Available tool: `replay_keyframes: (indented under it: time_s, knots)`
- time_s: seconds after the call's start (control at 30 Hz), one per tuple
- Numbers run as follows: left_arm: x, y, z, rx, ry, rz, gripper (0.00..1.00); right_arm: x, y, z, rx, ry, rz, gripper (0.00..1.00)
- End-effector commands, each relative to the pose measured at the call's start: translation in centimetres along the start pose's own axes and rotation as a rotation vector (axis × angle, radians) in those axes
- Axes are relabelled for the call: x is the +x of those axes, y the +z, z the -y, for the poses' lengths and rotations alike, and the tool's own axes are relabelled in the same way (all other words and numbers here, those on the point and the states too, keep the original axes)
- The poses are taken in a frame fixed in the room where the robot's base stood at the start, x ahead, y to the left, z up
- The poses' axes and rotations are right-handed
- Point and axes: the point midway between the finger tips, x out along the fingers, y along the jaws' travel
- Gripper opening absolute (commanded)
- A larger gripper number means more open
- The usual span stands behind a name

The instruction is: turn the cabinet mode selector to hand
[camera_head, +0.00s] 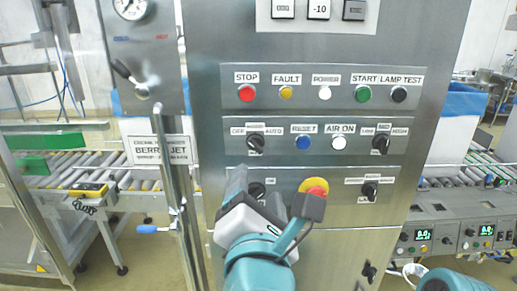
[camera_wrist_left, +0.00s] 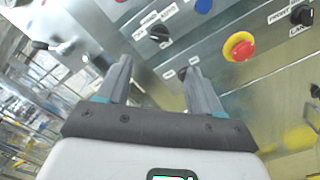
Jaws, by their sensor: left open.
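The control panel has a black selector knob (camera_head: 256,142) on its second row, left of the blue button. Its labels seem to read OFF at left and AUTO at right; the label above is hard to read. The knob also shows in the left wrist view (camera_wrist_left: 160,33). Another black selector (camera_head: 256,190) sits below it, its label mostly hidden by my left gripper (camera_head: 256,186). In the left wrist view my left gripper (camera_wrist_left: 158,64) is open and empty, with this lower selector (camera_wrist_left: 182,74) beside its right fingertip. My right gripper is out of view.
A red emergency button (camera_head: 316,187) on a yellow ring sits just right of the left gripper. More selectors (camera_head: 380,144) are at the panel's right.

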Motion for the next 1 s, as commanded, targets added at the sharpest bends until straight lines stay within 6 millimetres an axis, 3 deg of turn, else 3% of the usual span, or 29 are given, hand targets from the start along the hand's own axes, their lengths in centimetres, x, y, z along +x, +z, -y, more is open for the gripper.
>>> replay_keyframes:
  time_s: [0.3, 0.5, 0.7, 1.0]
  knots:
    - [7.9, 0.2, -0.1, 0.001, 0.001, -0.007, 0.66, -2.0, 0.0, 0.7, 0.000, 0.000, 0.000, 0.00]
    - [11.6, 0.3, 0.1, 0.000, 0.000, -0.004, 0.66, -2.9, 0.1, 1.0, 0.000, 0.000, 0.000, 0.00]
    - [13.3, 0.2, 0.1, 0.000, 0.000, -0.002, 0.66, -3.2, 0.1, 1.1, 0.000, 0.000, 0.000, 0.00]
    - [13.4, 0.1, 0.2, 0.000, 0.000, -0.001, 0.63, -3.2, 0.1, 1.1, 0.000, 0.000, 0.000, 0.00]
